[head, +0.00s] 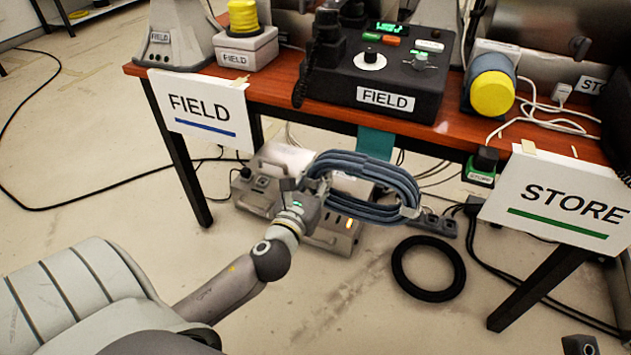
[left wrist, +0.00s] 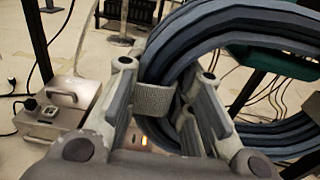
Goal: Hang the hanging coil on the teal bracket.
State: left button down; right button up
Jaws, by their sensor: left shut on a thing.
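The hanging coil (head: 375,170) is a thick loop of blue-grey cable with a pale tie. My left gripper (head: 308,195) is shut on the coil's left end and holds it in the air, just below the table's front edge. In the left wrist view the coil (left wrist: 215,25) runs past the fingers (left wrist: 178,105), with a grey woven band between them. The teal bracket (head: 376,143) hangs from the table's front edge, behind and above the coil, which partly hides it. Teal also shows through the loop in the left wrist view (left wrist: 262,58).
The red-brown table (head: 285,85) carries a black FIELD console (head: 375,78) and yellow-capped devices. FIELD (head: 205,108) and STORE (head: 560,200) signs hang at its front. Below are a grey unit (head: 335,238), a power strip (head: 436,225), cables and a black ring (head: 401,270) on the floor.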

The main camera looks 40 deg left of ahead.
pick_arm(q)
jog(key=shift+w+a+f, duration=0.15)
jog(key=shift+w+f, duration=0.05)
jog(key=shift+w, duration=0.4)
jog(key=shift+w+a+f, duration=0.15)
jog(key=shift+w, duration=0.4)
jog(key=shift+w+a+f, duration=0.15)
jog(key=shift+w+f, duration=0.05)
jog(key=shift+w, duration=0.4)
jog(key=c, duration=1.2)
grip_release()
jog(key=shift+f, duration=0.2)
jog(key=v, duration=1.2)
jog(key=shift+r, duration=0.1)
